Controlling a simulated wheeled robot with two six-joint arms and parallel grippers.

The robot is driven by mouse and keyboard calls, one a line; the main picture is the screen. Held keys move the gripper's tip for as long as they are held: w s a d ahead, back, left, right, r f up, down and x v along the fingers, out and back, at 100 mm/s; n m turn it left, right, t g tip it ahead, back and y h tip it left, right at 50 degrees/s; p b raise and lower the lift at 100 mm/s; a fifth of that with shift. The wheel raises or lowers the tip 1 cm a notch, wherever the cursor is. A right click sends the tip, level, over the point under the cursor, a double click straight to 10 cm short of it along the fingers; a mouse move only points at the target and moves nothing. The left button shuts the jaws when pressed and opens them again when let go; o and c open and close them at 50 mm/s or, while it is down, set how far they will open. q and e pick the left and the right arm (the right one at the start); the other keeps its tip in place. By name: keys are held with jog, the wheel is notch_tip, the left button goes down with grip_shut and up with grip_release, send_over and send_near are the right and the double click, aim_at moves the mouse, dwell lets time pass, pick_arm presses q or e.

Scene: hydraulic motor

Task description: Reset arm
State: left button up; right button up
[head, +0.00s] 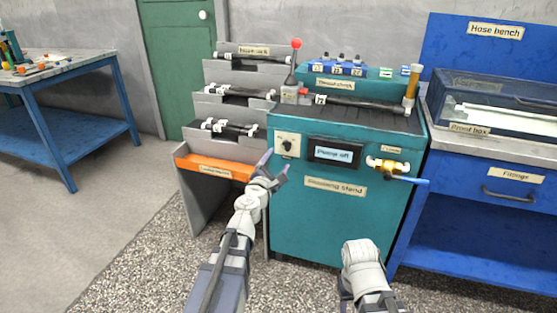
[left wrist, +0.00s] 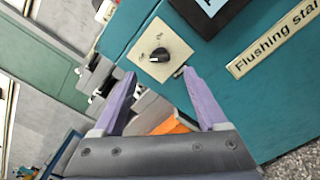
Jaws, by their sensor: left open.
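My left gripper (head: 276,163) is in front of the teal flushing stand (head: 300,224), just below and left of its black knob (head: 288,145). In the left wrist view the gripper's two purple fingers (left wrist: 158,74) are spread apart with nothing between them. The knob also shows in that view (left wrist: 160,55) on its cream plate, just beyond the fingertips and apart from them. My right arm (head: 363,267) shows at the lower middle of the head view, in front of the stand. Its gripper fingers are not visible.
The stand's screen (head: 336,152) reads "Pump off". A brass valve with a blue handle (head: 408,179) sticks out at right. A stepped rack (head: 233,90) with black hoses and an orange tray (head: 208,166) stands left. A blue hose bench (head: 484,218) stands right. Floor at left is clear.

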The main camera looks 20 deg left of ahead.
pick_arm(q)
jog(key=s+d+f+m+g+h, duration=0.3)
jog(key=d+m, duration=0.3)
jog(key=d, duration=0.1)
jog(key=s+d+f+m+g+h+p, duration=0.1)
jog(key=s+d+f+m+g+h, duration=0.15)
jog(key=d+m, duration=0.4)
jog(key=s+d+f+m+g+h, duration=0.25)
jog(key=d+m, duration=0.25)
jog(key=d, duration=0.3)
jog(key=s+d+f+m+g+y, duration=0.2)
jog(key=s+f+m+g+y, duration=0.2)
jog(key=s+f+m+g, duration=0.5)
jog(key=s+a+f+m+g+y+p, duration=0.1)
jog(key=s+a+m+y, duration=0.15)
jog(key=s, duration=0.35)
jog(key=s+a+f+m+y, duration=0.2)
jog(key=s+a+y, duration=0.1)
jog(key=s+a, duration=0.15)
notch_tip(320, 180, up, 38)
jog(key=s+p, duration=0.1)
jog(key=p, duration=3.7)
jog(key=shift+d, duration=0.25)
